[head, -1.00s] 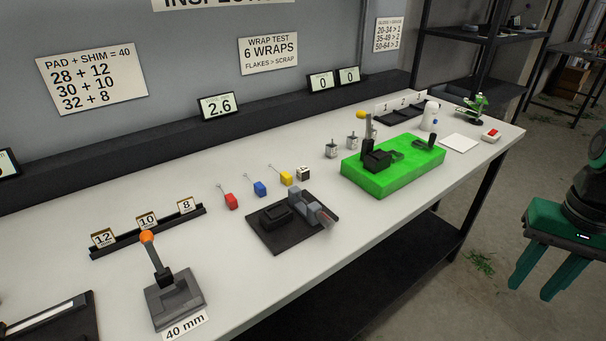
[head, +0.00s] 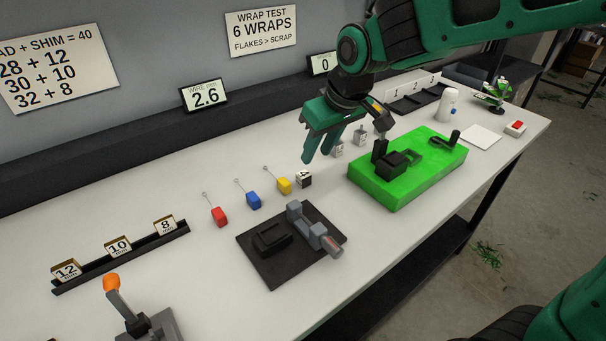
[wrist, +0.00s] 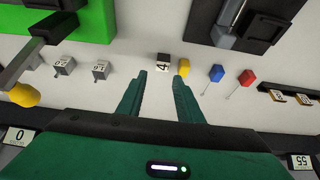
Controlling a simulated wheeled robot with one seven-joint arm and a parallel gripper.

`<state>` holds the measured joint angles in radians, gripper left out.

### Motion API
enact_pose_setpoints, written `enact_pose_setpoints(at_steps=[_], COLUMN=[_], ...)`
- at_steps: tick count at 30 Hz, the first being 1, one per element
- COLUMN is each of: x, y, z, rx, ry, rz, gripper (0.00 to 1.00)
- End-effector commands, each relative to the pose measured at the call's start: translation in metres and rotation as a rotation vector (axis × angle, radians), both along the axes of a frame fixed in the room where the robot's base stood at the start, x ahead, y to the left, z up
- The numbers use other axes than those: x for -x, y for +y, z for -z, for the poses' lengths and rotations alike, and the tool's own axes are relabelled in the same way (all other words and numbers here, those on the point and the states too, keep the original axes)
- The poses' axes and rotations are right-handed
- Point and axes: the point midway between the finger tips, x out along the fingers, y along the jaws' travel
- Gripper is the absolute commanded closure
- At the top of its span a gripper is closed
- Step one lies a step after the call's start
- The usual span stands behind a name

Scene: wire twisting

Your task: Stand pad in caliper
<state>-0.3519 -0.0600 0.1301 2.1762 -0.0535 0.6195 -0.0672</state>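A small black cube with a white face marked 4 (head: 303,179) stands on the bench beside the yellow block; it looks like the pad, though nothing labels it so. It also shows in the wrist view (wrist: 163,62), just beyond and between my fingertips. A dark plate with a black block and a grey sliding jaw (head: 290,245), likely the caliper, lies in front of it. Its grey jaw part shows at the top of the wrist view (wrist: 226,28). My gripper (head: 318,157) is open and empty, above the bench behind the cube, fingers pointing down.
Red (head: 219,217), blue (head: 254,201) and yellow (head: 284,186) blocks with wire stems stand left of the cube. A green block with black fittings (head: 420,180) is at right. Grey blocks (head: 360,137) stand near my gripper. A rack holds shims (head: 118,246) at left.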

Motion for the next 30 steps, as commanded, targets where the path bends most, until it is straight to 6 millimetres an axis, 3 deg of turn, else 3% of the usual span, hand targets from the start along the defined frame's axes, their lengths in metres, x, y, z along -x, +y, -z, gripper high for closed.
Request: enact_pose_setpoints(at_steps=[6, 14, 21, 30], x=[-0.008, -0.013, -0.023, -0.028], y=[0.010, 0.016, 0.027, 0.029], z=[0.031, 0.046, 0.075, 0.086], rx=[0.002, 0.003, 0.003, 0.001], ry=[0.005, 0.004, 0.005, 0.001], rz=[-0.006, -0.008, -0.007, -0.006], gripper=[0.67, 0.67, 0.67, 0.67])
